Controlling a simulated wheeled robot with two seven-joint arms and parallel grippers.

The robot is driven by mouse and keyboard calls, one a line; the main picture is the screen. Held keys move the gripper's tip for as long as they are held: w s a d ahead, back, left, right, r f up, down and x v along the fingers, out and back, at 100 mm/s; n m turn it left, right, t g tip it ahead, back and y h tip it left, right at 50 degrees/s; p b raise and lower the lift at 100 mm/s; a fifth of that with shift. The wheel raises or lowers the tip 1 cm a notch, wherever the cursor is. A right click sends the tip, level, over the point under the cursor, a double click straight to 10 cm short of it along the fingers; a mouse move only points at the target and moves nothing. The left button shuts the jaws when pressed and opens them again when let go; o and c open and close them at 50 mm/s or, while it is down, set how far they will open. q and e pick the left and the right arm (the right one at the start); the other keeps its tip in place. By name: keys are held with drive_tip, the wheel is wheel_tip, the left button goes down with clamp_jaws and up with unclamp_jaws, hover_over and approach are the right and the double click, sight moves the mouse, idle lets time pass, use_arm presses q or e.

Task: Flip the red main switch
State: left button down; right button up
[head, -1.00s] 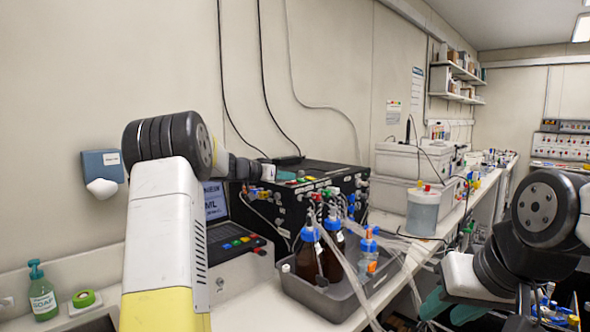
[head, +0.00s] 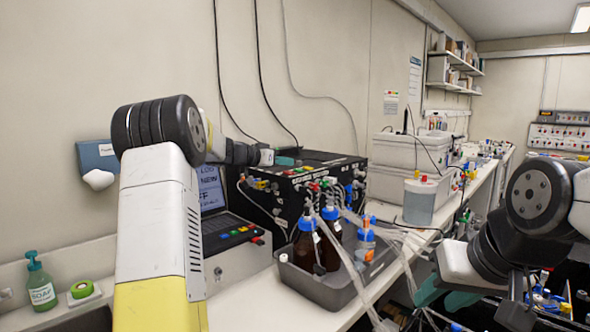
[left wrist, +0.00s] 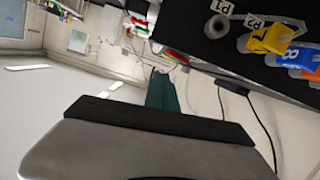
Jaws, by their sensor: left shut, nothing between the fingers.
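The black control box (head: 345,180) stands on the bench against the wall, its front full of coloured fittings. A small red part (head: 314,186) shows on that front; I cannot tell whether it is the red main switch. My left gripper (head: 286,161) is shut and empty, its teal fingertips at the upper left of the box. I cannot tell whether they touch it. In the left wrist view, the teal fingers (left wrist: 165,92) are together, with the dark box face (left wrist: 225,50) at upper right. My right gripper (head: 446,296) is low at the right, its two teal fingers apart.
A laptop-like console (head: 225,232) with coloured keys sits left of the box. A grey tray (head: 320,290) with brown bottles and tubing stands in front. Black cables hang along the wall.

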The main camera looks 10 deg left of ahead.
use_arm(q)
drive_tip(key=shift+s+a+r, duration=0.1)
drive_tip(key=shift+s+r, duration=0.1)
drive_tip(key=shift+r, duration=0.3)
drive_tip(key=shift+s+r, duration=0.15)
drive_tip(key=shift+r, duration=0.35)
drive_tip(key=v, duration=0.9)
drive_tip(key=shift+s, duration=0.3)
drive_tip(key=shift+f, duration=0.1)
